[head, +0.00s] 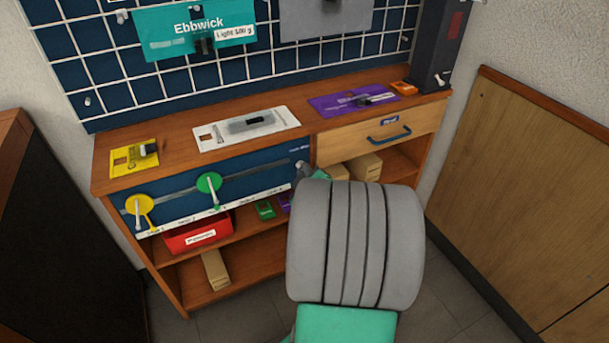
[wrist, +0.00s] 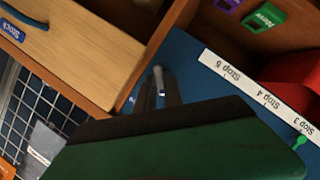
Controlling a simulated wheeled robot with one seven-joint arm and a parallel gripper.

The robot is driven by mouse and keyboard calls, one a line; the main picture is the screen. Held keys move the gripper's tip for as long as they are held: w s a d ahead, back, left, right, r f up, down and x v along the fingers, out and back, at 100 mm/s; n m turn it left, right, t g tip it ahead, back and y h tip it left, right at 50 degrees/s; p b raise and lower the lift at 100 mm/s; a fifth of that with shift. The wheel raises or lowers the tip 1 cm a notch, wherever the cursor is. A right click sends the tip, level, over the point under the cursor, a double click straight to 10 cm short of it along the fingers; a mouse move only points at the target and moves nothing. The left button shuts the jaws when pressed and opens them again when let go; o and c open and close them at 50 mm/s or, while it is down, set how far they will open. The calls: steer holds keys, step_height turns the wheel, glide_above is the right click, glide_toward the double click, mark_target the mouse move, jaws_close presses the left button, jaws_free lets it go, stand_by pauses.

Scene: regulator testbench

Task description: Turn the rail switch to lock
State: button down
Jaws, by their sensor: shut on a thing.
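The blue rail panel (head: 245,177) runs along the front of the wooden bench, with a slot along it. In the wrist view my gripper (wrist: 160,94) is at the Stop 5 end of this panel, shut around a small light grey pin (wrist: 158,76). The pin appears to be the rail switch's handle; my fingers hide most of it. The switch's lock mark cannot be made out. In the head view my own arm covers part of this end.
A yellow lever (head: 139,207) and a green lever (head: 209,185) sit farther left on the rail. A drawer (head: 375,137) with a blue handle is just right of the panel. A red bin (head: 197,233) and small boxes stand on the shelves below. The floor ahead is clear.

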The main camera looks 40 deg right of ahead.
stand_by(0.4)
steer(key=c, duration=1.5)
jaws_free()
steer(key=shift+o, duration=0.2)
steer(key=p+v, duration=0.1)
steer(key=v, duration=0.7)
steer(key=shift+p, duration=0.3)
steer(key=shift+w, duration=0.1)
